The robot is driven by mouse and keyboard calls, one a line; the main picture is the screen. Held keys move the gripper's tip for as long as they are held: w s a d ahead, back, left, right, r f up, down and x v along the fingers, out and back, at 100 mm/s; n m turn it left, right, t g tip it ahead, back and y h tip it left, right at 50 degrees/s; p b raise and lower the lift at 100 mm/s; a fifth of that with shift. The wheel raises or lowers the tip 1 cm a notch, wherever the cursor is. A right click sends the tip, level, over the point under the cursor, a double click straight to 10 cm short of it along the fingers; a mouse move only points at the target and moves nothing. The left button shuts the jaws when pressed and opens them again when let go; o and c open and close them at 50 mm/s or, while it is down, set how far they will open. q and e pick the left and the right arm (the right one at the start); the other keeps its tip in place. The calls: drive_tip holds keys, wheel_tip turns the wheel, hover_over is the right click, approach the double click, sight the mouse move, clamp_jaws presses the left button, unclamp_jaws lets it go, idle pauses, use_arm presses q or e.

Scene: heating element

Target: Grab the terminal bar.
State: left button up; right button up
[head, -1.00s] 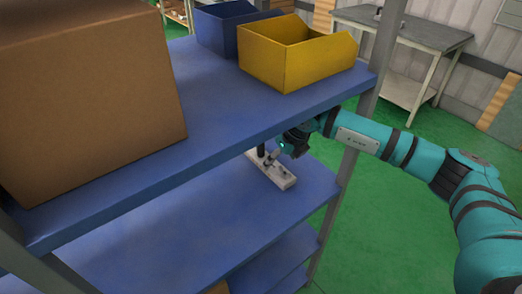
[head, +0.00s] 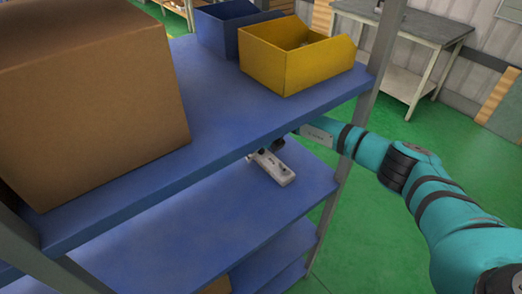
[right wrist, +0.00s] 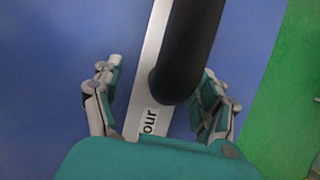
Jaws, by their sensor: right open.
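The terminal bar appears to be the pale, narrow piece (head: 273,168) on the middle shelf, under the edge of the upper shelf. Its far end is hidden in the head view. In the right wrist view, the pale bar (right wrist: 151,75) carries a label reading "our", and a thick black rounded part (right wrist: 188,50) covers some of it. My right gripper (right wrist: 162,68) is open, with one finger on each side of the bar and the black part. I cannot tell whether the fingers touch either. In the head view this gripper is mostly hidden by the upper shelf.
The upper blue shelf (head: 222,118) overhangs the bar. It holds a cardboard box (head: 90,105), a yellow bin (head: 300,65) and a blue bin (head: 225,28). A grey shelf post (head: 383,45) stands close to my right arm. The middle shelf (head: 190,240) is clear at the front left.

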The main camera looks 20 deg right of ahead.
drive_tip(key=c, duration=1.4)
drive_tip(key=shift+c, duration=0.3)
drive_tip(key=shift+r, duration=0.15)
